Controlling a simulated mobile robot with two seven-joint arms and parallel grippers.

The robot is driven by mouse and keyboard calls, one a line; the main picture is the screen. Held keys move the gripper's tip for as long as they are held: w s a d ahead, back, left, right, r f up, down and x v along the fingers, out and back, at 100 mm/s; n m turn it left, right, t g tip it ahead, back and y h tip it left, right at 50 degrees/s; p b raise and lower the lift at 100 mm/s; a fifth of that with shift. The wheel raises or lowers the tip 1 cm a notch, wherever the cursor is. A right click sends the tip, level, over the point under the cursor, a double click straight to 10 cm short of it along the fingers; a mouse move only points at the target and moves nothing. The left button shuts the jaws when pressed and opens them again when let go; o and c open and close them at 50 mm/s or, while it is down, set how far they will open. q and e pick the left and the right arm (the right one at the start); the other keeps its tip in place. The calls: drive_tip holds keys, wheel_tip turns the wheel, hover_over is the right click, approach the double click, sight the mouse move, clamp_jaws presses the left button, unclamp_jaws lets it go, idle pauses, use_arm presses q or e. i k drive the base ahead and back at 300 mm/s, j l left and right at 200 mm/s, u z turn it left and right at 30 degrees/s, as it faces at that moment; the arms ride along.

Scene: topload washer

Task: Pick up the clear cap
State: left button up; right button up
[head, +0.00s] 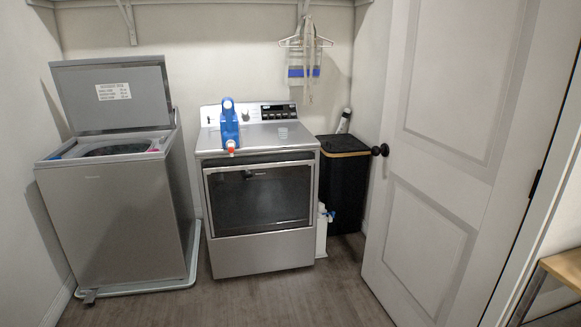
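A small clear, pale object that looks like the clear cap (283,133) sits on the top of the dryer (262,245), to the right of the middle. The two are apart. Neither of my grippers shows in the head view, so nothing is seen near the cap.
A topload washer (110,215) with its lid (112,95) raised stands left of the dryer. A black hamper (342,190) stands to the right, with a white bottle (321,232) between. An open white door (450,140) fills the right. Hangers hang above. The floor in front is clear.

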sight(282, 132)
drive_tip(key=i+l+z, duration=0.1)
drive_tip(key=i+z, duration=0.35)
drive_tip(key=i, duration=1.1)
